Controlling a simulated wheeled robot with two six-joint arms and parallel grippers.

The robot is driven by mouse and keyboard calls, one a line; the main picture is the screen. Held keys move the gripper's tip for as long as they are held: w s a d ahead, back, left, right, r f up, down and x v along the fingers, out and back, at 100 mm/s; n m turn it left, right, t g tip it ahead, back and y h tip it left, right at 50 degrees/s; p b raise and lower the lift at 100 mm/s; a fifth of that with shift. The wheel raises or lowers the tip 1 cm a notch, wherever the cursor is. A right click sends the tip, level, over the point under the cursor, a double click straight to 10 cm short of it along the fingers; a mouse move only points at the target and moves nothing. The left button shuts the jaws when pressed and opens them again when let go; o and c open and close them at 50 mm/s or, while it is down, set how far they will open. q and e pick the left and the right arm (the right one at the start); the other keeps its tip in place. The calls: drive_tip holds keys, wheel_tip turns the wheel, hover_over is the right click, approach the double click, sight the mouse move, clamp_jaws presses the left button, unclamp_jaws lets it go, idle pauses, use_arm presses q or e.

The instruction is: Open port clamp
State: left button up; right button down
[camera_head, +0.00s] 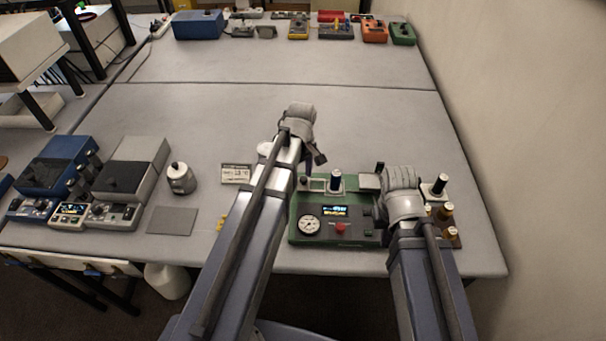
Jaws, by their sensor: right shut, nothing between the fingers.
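A green device (293,229) stands near the table's front edge, with a round gauge (308,225), a lit display (335,211) and a red knob (340,228) on its dark front panel. A dark cylinder (336,181) with a light base stands upright at its back. I cannot make out the port clamp for certain. My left gripper (318,158) is above the device's back left; its fingers are small and partly hidden by the wrist. My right gripper (379,170) is at the device's back right, shut and empty, mostly hidden behind its wrist.
Brown bottles (446,212) and a black-topped white item (438,186) stand right of my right arm. A silver canister (181,178), a grey pad (172,221) and boxy instruments (132,168) are at left. The table's middle is clear; a wall (520,120) rises at right.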

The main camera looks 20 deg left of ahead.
sight(302, 179)
use_arm(q)
drive_tip(key=shift+r, duration=0.1)
use_arm(e)
drive_tip(key=shift+r, duration=0.1)
use_arm(q)
wheel_tip(302, 179, up, 8)
drive_tip(key=p, duration=0.8)
use_arm(e)
wheel_tip(302, 179, up, 8)
drive_tip(key=shift+f, duration=0.2)
use_arm(q)
drive_tip(key=shift+d+f, duration=0.15)
drive_tip(key=shift+f, duration=0.1)
use_arm(e)
drive_tip(key=shift+f, duration=0.1)
